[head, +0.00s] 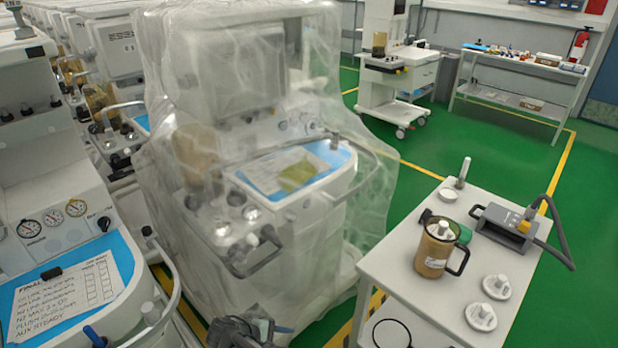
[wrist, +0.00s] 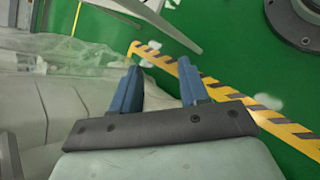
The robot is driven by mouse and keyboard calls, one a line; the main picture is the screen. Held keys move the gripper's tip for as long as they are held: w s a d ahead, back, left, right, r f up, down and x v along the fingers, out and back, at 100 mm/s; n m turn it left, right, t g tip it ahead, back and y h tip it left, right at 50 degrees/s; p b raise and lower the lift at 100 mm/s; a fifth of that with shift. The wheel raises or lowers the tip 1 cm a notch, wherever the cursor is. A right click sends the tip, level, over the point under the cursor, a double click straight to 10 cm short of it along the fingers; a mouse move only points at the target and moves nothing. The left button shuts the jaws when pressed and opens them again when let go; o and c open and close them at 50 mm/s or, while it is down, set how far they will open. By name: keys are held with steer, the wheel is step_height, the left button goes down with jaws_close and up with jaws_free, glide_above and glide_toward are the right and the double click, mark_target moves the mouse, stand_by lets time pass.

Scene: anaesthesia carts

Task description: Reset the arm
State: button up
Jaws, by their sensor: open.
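My gripper (wrist: 157,78) is open and empty in the wrist view. Its two blue fingers stand apart above the green floor, with a plastic sheet to their left. In the head view, part of my arm and gripper (head: 252,332) shows at the bottom edge, in front of the plastic-covered machine. The fingertips are hard to make out there.
A plastic-covered anaesthesia machine (head: 225,75) fills the middle. A white side table (head: 385,262) at right holds a brown-walled canister (head: 432,252), a grey device (head: 505,228) and white round parts (head: 497,287). Another machine (head: 45,210) stands at left. Green floor (head: 420,150) lies open behind.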

steer(key=s+d+f+m+g+y, duration=0.1)
steer(key=s+d+f+m+g, duration=0.25)
steer(key=d+f, duration=0.4)
steer(key=s+d+f+m+g+y, duration=0.25)
steer(key=s+d+f, duration=0.2)
steer(key=d, duration=0.55)
steer(key=s+d+f+m+g+y, duration=0.2)
steer(key=s+d+f+m+y, duration=0.1)
steer(key=s, duration=0.4)
steer(key=s+d+f+m+g+y, duration=0.2)
steer(key=s+d+f+m+y, duration=0.1)
steer(key=s, duration=0.4)
step_height(320, 180, down, 2)
steer(key=shift+s+d+f+m, duration=0.15)
steer(key=shift+d+m, duration=0.35)
steer(key=shift+m, duration=0.7)
